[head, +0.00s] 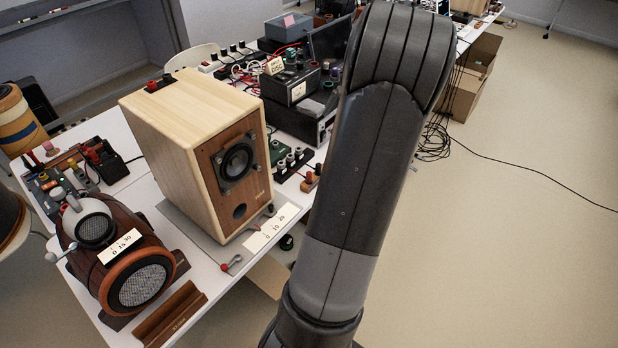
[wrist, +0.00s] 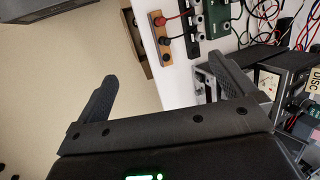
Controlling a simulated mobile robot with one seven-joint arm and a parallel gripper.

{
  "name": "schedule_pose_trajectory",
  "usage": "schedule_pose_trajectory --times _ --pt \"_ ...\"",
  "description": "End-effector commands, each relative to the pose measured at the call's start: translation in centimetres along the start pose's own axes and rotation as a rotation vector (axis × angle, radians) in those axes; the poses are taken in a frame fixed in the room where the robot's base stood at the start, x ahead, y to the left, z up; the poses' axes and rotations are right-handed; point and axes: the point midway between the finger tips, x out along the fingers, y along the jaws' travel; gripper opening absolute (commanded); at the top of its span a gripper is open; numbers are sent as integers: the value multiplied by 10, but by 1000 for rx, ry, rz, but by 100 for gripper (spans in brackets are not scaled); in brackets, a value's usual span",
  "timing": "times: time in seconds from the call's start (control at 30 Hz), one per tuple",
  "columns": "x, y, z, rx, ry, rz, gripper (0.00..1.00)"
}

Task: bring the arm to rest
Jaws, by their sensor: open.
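My gripper (wrist: 165,92) shows in the wrist view with its two dark fingers spread wide apart. Nothing is between them. Beyond the fingers are the bare floor on the left and the edge of the white table on the right. In the head view my arm rises through the middle and right of the picture, over the floor at the table's right side. The gripper itself cannot be seen there.
A wooden speaker (head: 195,150) stands on the white table (head: 145,205). A brown rounded device (head: 115,250) is at its left. Electronics and cables fill the table behind. Cardboard boxes (head: 462,92) and a loose cable lie on the floor. The floor (head: 500,220) at right is mostly clear.

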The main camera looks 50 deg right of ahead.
Motion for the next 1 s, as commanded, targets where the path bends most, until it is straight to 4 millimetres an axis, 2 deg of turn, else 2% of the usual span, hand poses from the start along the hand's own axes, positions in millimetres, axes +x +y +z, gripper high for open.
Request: schedule_pose_trajectory --times 0.3,0.5,0.67,1.0 --pt "59 0 1 2 -4 2 100" --pt "86 0 1 2 -1 1 100" --pt "93 0 0 2 0 1 100" --pt "93 0 0 2 1 2 100"
